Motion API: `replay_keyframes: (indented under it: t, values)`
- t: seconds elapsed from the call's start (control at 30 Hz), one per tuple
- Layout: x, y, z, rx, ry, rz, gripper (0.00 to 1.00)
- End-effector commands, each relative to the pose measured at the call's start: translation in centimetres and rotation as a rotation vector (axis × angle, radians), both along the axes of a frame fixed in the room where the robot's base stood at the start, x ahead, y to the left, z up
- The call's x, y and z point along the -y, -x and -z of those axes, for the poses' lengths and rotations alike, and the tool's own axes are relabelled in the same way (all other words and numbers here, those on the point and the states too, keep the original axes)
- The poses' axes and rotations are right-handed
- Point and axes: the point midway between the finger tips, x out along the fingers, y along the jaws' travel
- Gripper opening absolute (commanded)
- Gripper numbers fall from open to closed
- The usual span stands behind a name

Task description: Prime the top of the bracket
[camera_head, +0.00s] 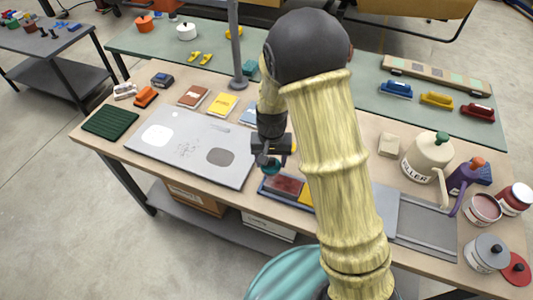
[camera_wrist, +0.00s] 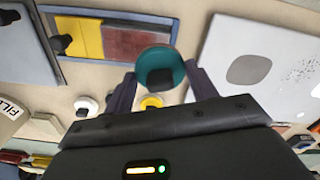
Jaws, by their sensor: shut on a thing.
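My gripper (camera_head: 271,148) is shut on a round teal tool (camera_head: 271,168), held above the bench between the grey panel and a blue-edged tray. In the wrist view the teal disc (camera_wrist: 160,72), with a dark centre, sits between my gripper's fingers (camera_wrist: 158,85). The flat grey panel (camera_head: 180,150) has a white patch, a dark grey patch and small specks. The blue tray (camera_head: 266,192) holds dark red and yellow pads, partly hidden by my arm. Paint pots, one pinkish (camera_head: 484,207) and one grey (camera_head: 486,252), stand at the right. I cannot pick out a bracket with certainty.
A cream filler can (camera_head: 425,155) and a purple can (camera_head: 464,180) stand at the right, near a grey tray (camera_head: 425,232). A green ribbed pad (camera_head: 110,121) lies at the left. A grey post (camera_head: 236,45) rises behind the panel. My arm hides the bench's middle.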

Motion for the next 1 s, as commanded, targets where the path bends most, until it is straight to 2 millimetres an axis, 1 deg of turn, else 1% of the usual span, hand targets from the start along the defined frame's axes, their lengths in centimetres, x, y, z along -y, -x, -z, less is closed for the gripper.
replay_keyframes:
  t: [0.17, 0.43, 0.6, 0.7, 1.0]
  values:
    - [-0.2, -0.2, -0.8, -0.001, 0.003, 0.046, 0.39]
    - [-0.9, -0.8, -2.0, -0.002, 0.008, 0.225, 0.39]
    - [-1.4, -1.0, -1.9, -0.001, 0.003, 0.322, 0.39]
    - [-1.5, -1.0, -1.7, -0.001, 0.001, 0.351, 0.39]
    - [-1.6, -1.0, -1.3, 0.0, -0.001, 0.358, 0.39]
